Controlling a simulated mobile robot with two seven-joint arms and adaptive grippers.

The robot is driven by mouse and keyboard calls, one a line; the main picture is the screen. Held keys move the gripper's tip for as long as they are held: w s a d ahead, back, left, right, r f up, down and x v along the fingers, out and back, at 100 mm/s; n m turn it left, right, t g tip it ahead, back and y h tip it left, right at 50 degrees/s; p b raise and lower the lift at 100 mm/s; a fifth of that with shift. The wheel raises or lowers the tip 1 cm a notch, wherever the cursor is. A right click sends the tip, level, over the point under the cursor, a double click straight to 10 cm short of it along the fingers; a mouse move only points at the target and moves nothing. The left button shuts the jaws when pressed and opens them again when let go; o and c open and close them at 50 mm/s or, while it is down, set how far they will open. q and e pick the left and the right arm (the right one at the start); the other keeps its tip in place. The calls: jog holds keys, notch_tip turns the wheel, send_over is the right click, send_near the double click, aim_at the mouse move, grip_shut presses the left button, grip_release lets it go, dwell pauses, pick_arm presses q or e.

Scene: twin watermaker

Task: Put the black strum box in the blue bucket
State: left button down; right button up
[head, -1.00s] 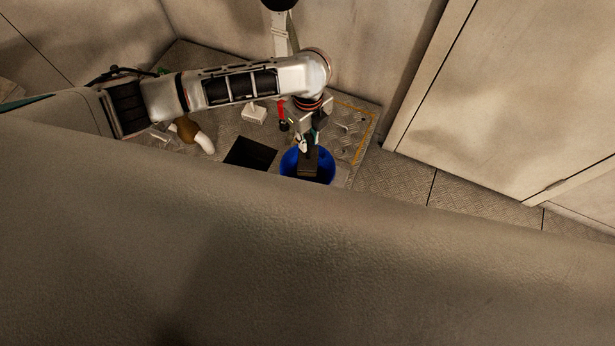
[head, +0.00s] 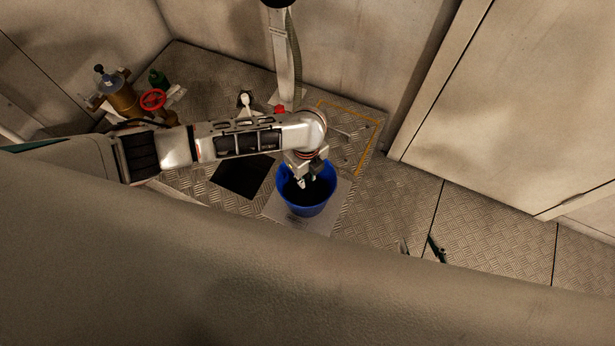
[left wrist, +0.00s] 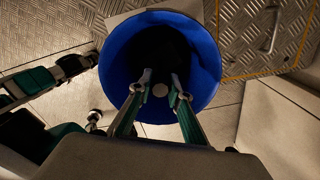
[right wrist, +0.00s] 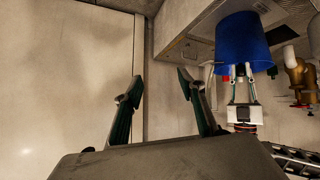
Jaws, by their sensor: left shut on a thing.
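The blue bucket (head: 305,205) stands upright on a light grey plate in the head view. It fills the middle of the left wrist view (left wrist: 120,60) and shows at the upper right of the right wrist view (right wrist: 242,45). My left gripper (head: 306,183) reaches down into its mouth. In the left wrist view its fingers (left wrist: 161,78) are set apart on a dark thing inside the bucket, likely the black strum box (left wrist: 165,52); its outline is lost in shadow. I cannot tell whether it touches the bottom. My right gripper (head: 420,246) is open and empty (right wrist: 160,85), right of the bucket.
A black square (head: 243,175) lies on the tread-plate floor left of the bucket. A brass fitting with a red handwheel (head: 152,99) stands at the back left. A pale post (head: 284,60) rises behind. A large beige surface (head: 250,270) blocks the foreground.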

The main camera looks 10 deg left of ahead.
pick_arm(q)
jog(key=shift+f, duration=1.15)
jog(key=c, duration=2.1)
grip_release()
jog(key=shift+o, duration=1.1)
pick_arm(e)
jog(key=shift+w+a+r, duration=0.25)
jog(key=shift+w, duration=0.15)
